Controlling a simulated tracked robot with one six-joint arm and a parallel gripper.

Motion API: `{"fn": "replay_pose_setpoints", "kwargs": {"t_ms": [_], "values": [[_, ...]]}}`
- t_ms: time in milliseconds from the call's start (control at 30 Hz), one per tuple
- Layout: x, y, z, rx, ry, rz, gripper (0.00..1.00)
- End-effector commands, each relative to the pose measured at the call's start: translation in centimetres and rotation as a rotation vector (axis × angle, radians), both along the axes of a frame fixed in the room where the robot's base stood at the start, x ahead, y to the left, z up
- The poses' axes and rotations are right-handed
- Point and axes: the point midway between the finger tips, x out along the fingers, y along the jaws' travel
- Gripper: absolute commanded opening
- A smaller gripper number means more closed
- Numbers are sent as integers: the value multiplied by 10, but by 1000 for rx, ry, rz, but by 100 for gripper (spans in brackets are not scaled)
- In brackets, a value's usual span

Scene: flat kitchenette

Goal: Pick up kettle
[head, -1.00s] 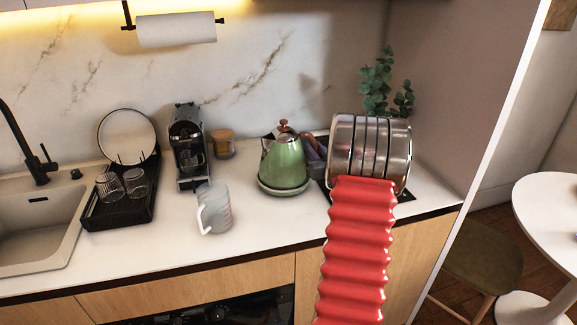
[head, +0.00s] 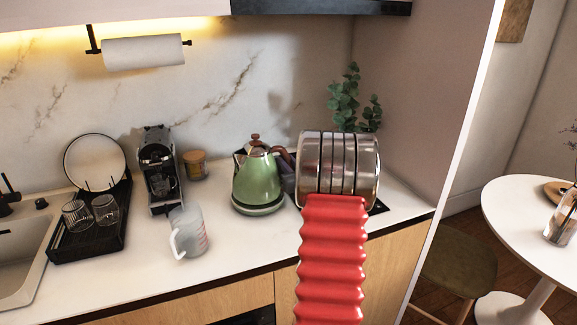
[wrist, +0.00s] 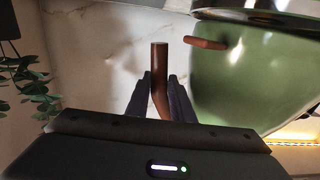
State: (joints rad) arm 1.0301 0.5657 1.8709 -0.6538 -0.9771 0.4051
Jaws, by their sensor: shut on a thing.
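The green kettle (head: 257,182) with a brown handle and lid knob stands upright on its round base on the counter, in the head view. In the wrist view its green body (wrist: 240,85) fills the right side. My gripper (wrist: 158,92) is shut on the brown handle, with one dark finger on each side of it. In the head view my gripper (head: 287,178) is at the kettle's right side, partly hidden by my silver wrist. I see no clear gap between kettle and base.
A measuring jug (head: 188,232) stands in front and left of the kettle. A coffee machine (head: 160,170), a lidded jar (head: 195,165) and a dish rack (head: 92,222) are farther left. A plant (head: 350,100) stands behind my wrist, near the right wall (head: 425,100).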

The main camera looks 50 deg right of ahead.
Motion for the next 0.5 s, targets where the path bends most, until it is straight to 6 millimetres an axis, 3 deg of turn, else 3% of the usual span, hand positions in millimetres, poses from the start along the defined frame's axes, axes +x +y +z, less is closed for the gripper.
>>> {"fn": "replay_pose_setpoints", "kwargs": {"t_ms": [500], "values": [[0, -1, 43, -6, -8, -1, 0]]}}
